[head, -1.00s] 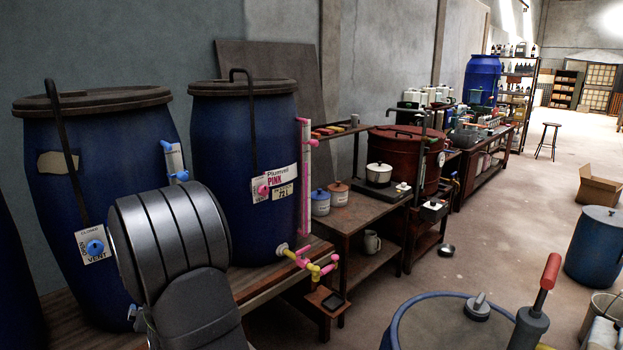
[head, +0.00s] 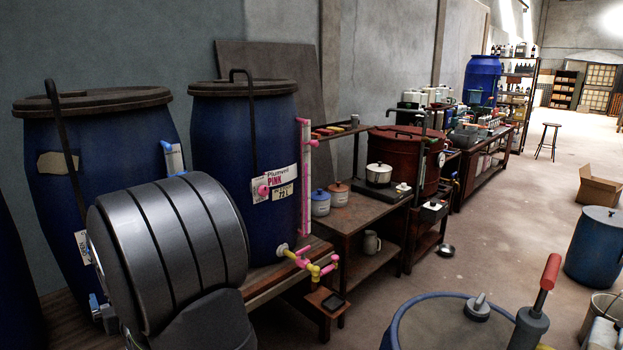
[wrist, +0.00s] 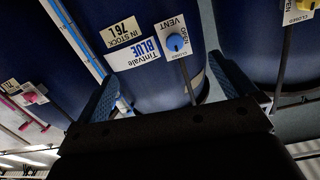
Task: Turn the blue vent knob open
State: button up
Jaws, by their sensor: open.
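The blue vent knob (wrist: 176,42) sits on a white plate on a dark blue drum, in the upper middle of the wrist view. The plate reads VENT, OPEN and CLOSED, and the picture is turned over. I cannot tell which mark the knob points to. My gripper (wrist: 166,72) is open, with one blue-grey finger on each side of the lower picture. The knob appears between and beyond the fingertips, apart from them. In the head view my arm hides the knob; only the left edge of its white vent plate (head: 83,247) shows on the left drum (head: 100,130).
A dark rod (head: 66,170) runs down the left drum's front near the plate. A second blue drum (head: 222,120) with a pink knob (head: 263,190) stands to the right. In the wrist view a yellow knob (wrist: 305,4) shows at the top right. Open floor (head: 450,270) lies right.

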jog(key=shift+c, duration=1.3)
jog(key=w+a+m, duration=0.1)
jog(key=a, duration=0.2)
jog(key=w+a+m, duration=0.2)
jog(key=a, duration=0.2)
jog(key=w+a+m+y, duration=0.1)
jog(key=a, duration=0.2)
jog(key=shift+w+a+r, duration=0.15)
jog(key=shift+r, duration=0.1)
grip_shut()
jog(key=x, duration=0.7)
jog(key=shift+r, duration=0.15)
